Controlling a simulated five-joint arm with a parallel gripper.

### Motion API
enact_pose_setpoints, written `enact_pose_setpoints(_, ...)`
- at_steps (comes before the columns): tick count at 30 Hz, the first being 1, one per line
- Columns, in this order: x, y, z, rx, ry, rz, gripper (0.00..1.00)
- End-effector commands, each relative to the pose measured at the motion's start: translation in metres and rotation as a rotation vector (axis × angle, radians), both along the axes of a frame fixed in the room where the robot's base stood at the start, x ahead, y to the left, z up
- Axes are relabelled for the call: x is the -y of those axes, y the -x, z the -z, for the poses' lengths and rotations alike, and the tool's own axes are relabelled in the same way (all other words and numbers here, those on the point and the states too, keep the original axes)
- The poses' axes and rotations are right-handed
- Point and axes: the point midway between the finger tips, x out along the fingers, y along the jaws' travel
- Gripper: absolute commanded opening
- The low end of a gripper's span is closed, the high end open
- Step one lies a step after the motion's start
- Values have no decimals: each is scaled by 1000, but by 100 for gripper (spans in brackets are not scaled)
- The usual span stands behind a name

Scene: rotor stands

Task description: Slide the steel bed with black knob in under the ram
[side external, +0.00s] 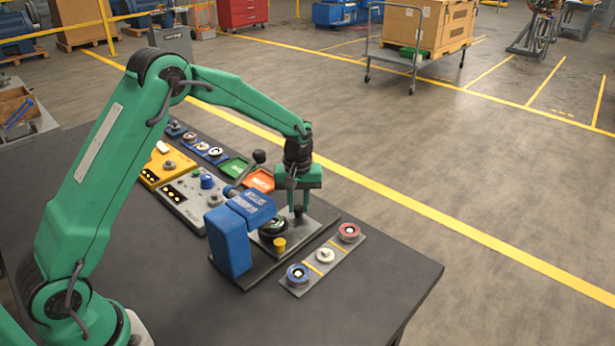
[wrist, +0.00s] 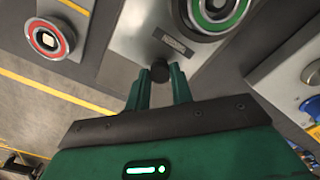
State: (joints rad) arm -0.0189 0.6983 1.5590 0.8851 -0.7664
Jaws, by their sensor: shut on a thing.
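The steel bed (side external: 318,217) lies on the base of the blue press (side external: 228,240), and its outer end extends to the right of the press head. Its short black knob (side external: 298,211) stands near that outer end. My gripper (side external: 298,204) points down and is shut on the knob. In the wrist view the knob (wrist: 160,71) sits between my fingertips, with the steel bed (wrist: 128,45) beneath. A green-ringed round part (wrist: 216,12) is on the bed. The blue head (side external: 252,205) partly overlaps that part in the side view and hides the ram's lower end.
A grey strip (side external: 313,264) with blue, white and red round parts lies in front of the press. Behind are a grey control box (side external: 190,200), a yellow box (side external: 165,165), and green and orange trays (side external: 259,180). The front tabletop is clear.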

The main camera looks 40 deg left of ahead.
Motion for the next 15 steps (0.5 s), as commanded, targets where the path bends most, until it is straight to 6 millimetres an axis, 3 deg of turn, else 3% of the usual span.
enact_pose_setpoints(9, 0, 32, -2, 1, 0, -1, 0)
enact_pose_setpoints(15, -1, 39, -1, -1, 0, -1, 0)
